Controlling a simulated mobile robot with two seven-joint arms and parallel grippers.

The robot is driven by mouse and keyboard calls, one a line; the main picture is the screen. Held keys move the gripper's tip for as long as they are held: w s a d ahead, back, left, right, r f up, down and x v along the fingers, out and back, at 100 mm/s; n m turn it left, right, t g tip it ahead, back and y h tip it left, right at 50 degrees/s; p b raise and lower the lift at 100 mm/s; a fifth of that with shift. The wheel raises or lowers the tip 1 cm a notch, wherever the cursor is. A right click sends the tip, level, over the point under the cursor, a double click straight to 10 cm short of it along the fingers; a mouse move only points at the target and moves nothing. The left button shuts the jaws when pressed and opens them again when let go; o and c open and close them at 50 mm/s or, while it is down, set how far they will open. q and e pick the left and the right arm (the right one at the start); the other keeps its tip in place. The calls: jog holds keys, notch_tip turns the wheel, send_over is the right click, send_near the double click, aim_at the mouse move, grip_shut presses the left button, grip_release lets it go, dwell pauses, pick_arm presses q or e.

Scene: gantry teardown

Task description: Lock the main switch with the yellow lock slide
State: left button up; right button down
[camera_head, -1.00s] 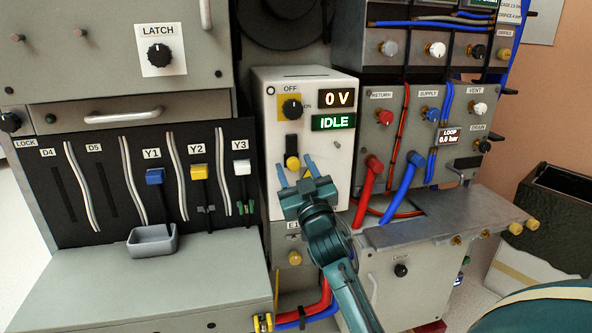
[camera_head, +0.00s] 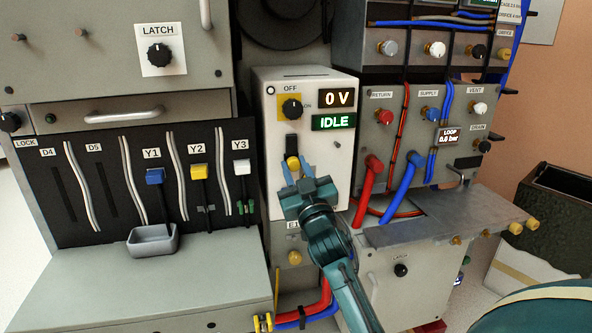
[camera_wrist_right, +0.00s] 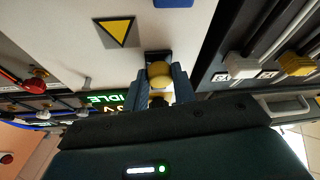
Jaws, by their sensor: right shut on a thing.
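The main switch (camera_head: 291,110) is a black knob on a yellow plate on the white switch panel, with OFF printed above it. Below it is a black slot (camera_head: 291,142) with the yellow lock slide (camera_head: 292,163) at its lower end. My right gripper (camera_head: 298,168) reaches up from below, its two blue fingers on either side of the yellow slide. In the right wrist view, the slide's round yellow knob (camera_wrist_right: 159,73) sits between the fingertips of the right gripper (camera_wrist_right: 160,85), which is shut on it. My left gripper is not in view.
The panel displays (camera_head: 336,97) read 0 V and IDLE. Red hoses (camera_head: 368,185) and blue hoses (camera_head: 402,188) stand out right of my right arm. A grey tray (camera_head: 152,240) and the Y1 to Y3 sliders lie to the left.

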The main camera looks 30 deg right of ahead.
aim_at(291, 142)
jog(key=shift+r+p, duration=0.35)
notch_tip(291, 142, up, 3)
jog(key=p, duration=0.3)
jog(key=shift+r, duration=0.25)
jog(key=c, duration=1.1)
grip_release()
jog(key=shift+c, duration=0.2)
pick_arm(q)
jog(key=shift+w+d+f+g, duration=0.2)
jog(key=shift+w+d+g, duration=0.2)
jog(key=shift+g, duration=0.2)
